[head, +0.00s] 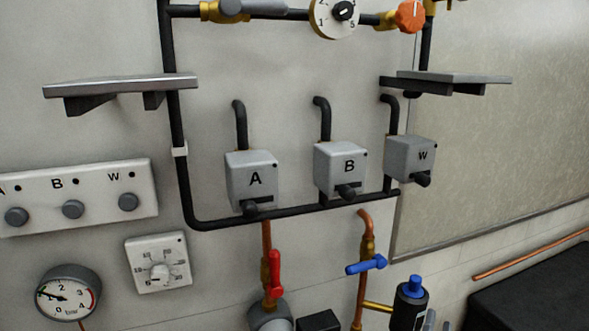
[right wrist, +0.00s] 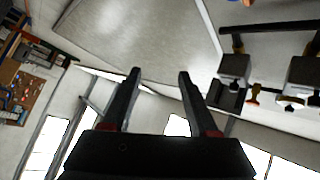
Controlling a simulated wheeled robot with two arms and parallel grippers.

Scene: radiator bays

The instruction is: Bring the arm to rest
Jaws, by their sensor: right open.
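My right gripper (right wrist: 158,74) shows in the right wrist view with its two dark fingers apart and nothing between them. Pale wall or panel surface lies beyond the fingertips, and the gripper appears clear of any object. No gripper can be made out in the head view. My left gripper is in neither view.
Grey boxes A (head: 251,180), B (head: 340,168) and W (head: 410,158) sit on dark wall pipes. Left shelf (head: 120,86) and right shelf (head: 450,82) jut out. Red lever (head: 275,272), blue lever (head: 366,265) and gauge (head: 68,294) are below.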

